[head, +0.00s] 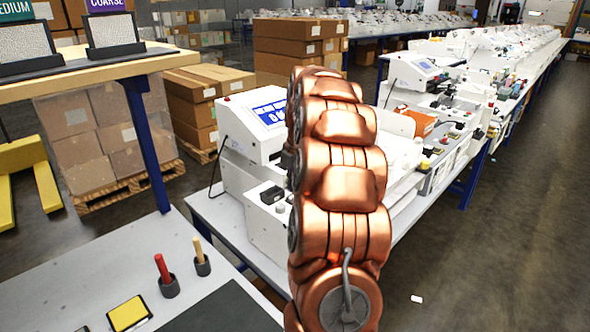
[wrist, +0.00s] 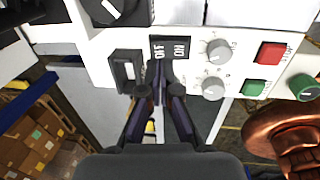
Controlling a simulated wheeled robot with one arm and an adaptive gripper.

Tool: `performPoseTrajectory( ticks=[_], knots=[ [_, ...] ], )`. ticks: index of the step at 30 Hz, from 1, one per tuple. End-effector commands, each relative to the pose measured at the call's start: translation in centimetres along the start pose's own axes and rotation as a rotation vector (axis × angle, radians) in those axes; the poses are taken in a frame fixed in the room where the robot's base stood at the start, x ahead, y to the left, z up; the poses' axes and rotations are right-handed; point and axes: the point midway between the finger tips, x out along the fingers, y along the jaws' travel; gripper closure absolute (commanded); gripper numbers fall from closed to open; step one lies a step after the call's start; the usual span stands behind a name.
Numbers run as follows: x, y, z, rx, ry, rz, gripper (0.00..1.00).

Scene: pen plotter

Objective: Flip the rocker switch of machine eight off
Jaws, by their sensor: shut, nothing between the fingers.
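The black rocker switch (wrist: 170,48), marked OFF and ON, sits on the white front panel of a machine in the wrist view. My gripper (wrist: 161,76) is shut and empty, its dark fingertips at the lower edge of the switch near the OFF side. I cannot tell whether they touch it or which way the rocker is tipped. In the head view the nearest white machine (head: 240,172) has a blue screen (head: 270,112), partly hidden by my arm, so its number is not clearly readable. The gripper is hidden there.
Close to the switch are a black part with a white mark (wrist: 128,72), grey knobs (wrist: 217,50), a red button (wrist: 271,53) and green buttons. More white machines (head: 411,72) line the bench. Stacked cartons (head: 285,45) stand behind.

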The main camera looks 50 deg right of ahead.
Motion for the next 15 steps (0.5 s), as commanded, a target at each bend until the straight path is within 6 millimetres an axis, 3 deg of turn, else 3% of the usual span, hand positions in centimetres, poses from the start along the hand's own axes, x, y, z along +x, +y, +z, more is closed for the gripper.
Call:
performPoseTrajectory(
  ticks=[9, 15],
  knots=[
    [2.7, -0.1, -0.1, 0.001, 0.003, -0.004, 1.00],
    [3.1, -0.1, 0.0, 0.000, 0.001, -0.002, 1.00]
  ],
)
